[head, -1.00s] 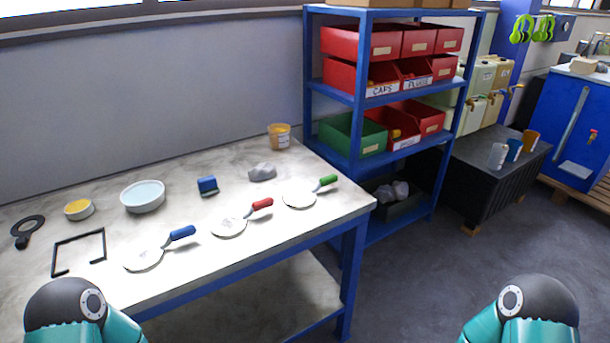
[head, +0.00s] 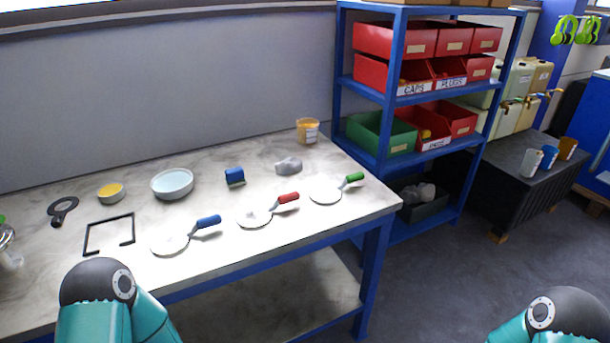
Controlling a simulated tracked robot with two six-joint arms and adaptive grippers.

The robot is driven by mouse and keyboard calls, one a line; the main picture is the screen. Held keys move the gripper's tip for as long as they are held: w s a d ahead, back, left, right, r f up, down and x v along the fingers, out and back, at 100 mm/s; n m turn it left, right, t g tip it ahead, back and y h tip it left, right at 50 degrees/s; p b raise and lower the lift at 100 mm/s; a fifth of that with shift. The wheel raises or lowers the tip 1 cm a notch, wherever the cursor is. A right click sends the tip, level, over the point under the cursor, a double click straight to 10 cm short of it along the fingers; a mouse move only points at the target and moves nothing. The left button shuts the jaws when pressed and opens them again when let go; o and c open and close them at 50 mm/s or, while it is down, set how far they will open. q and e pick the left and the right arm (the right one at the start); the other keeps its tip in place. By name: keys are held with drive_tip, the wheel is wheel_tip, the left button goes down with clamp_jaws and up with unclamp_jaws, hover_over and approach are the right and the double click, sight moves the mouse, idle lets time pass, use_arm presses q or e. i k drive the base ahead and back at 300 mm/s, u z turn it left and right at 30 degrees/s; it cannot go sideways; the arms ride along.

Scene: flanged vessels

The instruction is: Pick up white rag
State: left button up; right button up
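A crumpled whitish-grey cloth (head: 288,165), which looks like the white rag, lies on the worktable (head: 215,268) toward its right end. It sits behind the red-handled and green-handled tools and in front of an orange-labelled tub. More crumpled pale cloth (head: 424,192) lies in a dark bin on the bottom level of the blue shelf. Only rounded joints of my two arms show at the bottom edge. Neither gripper is in view, and nothing of mine touches the cloth.
Round tools with blue (head: 208,221), red (head: 288,198) and green (head: 354,177) handles lie along the table's front. Behind are a bowl (head: 172,183), yellow tin (head: 111,193), blue block (head: 235,176) and tub (head: 307,130). The blue shelf (head: 386,120) stands close right.

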sight(291, 165)
drive_tip(key=z, duration=1.4)
drive_tip(key=i, duration=0.15)
drive_tip(key=u, duration=2.95)
drive_tip(key=k, duration=1.1)
drive_tip(key=z, duration=1.25)
drive_tip(key=i, duration=1)
drive_tip(key=z, duration=0.1)
